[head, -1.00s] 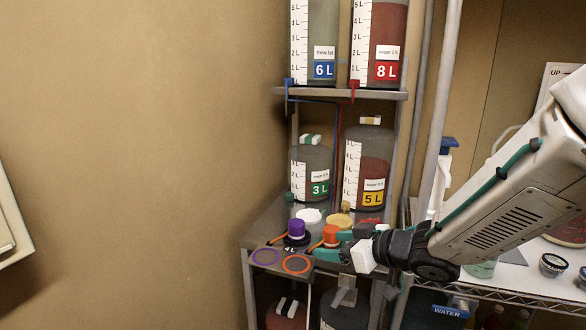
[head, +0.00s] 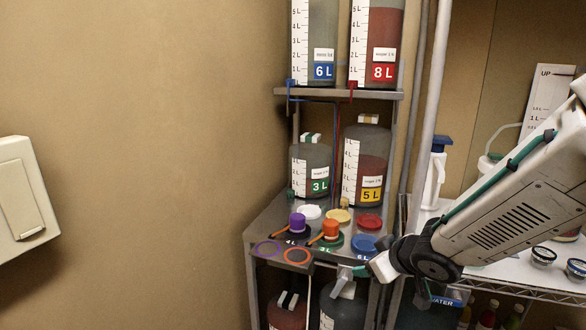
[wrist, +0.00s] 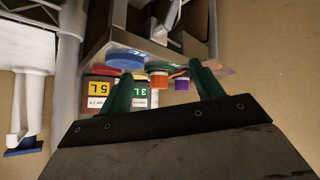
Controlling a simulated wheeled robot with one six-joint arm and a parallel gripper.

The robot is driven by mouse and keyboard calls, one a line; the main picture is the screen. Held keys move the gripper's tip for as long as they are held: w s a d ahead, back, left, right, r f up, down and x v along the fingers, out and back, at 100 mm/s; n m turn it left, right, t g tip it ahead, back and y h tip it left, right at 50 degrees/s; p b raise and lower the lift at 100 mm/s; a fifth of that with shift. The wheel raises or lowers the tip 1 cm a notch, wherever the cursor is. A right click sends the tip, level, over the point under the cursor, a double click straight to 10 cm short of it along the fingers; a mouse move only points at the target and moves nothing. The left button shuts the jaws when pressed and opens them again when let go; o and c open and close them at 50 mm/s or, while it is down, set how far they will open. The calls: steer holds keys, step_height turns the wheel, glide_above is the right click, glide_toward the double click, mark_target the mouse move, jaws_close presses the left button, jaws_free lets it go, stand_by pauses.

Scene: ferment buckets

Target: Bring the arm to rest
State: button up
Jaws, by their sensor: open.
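My gripper shows in the wrist view (wrist: 160,69) with its two green fingers spread wide apart and nothing between them. In the head view my arm comes in from the right, its wrist bent at the right front corner of the metal shelf stand (head: 262,222). There the gripper is mostly hidden or hard to make out. Behind the fingers in the wrist view, the picture is turned over: the blue lid (wrist: 127,59), the orange cap (wrist: 158,80) and the purple cap (wrist: 182,83) show beyond the fingertips.
The stand's middle shelf holds the 3 L bucket (head: 312,167), the 5 L bucket (head: 366,165), coloured lids and two empty rings (head: 297,256). More buckets stand above and below. A wire rack (head: 500,284) with a white pump (head: 434,180) is at right.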

steer(key=s+d+r+m+g+h, duration=0.2)
steer(key=s+d+m+g+h, duration=0.3)
steer(key=s+d, duration=0.5)
steer(key=s+r+m+g, duration=0.1)
steer(key=s+r, duration=0.3)
steer(key=s, duration=0.5)
steer(key=s+a+r+m+g+y, duration=0.1)
steer(key=s+r, duration=0.4)
steer(key=s, duration=0.4)
steer(key=shift+a+y, duration=0.3)
